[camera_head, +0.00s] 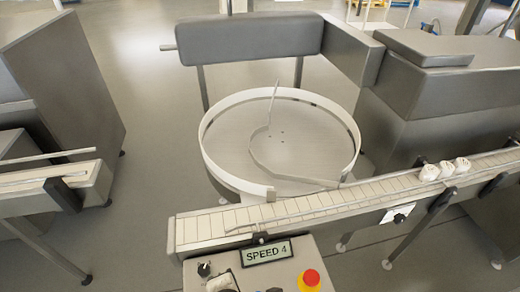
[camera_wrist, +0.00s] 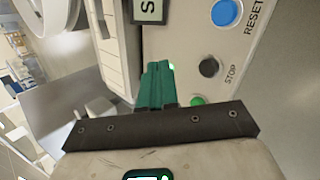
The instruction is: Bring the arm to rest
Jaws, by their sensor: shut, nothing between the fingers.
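My gripper (camera_wrist: 155,85) shows in the wrist view, with its green fingers closed together and nothing between them. The fingers point at a grey control panel (camera_wrist: 185,45), near a green button (camera_wrist: 197,101) and a black knob (camera_wrist: 209,67). The gap between fingertips and panel is hard to judge. In the head view I cannot make out the gripper with certainty.
In the head view, the control panel (camera_head: 262,274) has a red button (camera_head: 311,278) and a "SPEED 4" sign (camera_head: 266,252). A conveyor (camera_head: 330,204) carries 3 white jars (camera_head: 447,169). Behind it stands a round turntable (camera_head: 225,150). Open floor (camera_head: 150,60) lies at the upper left.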

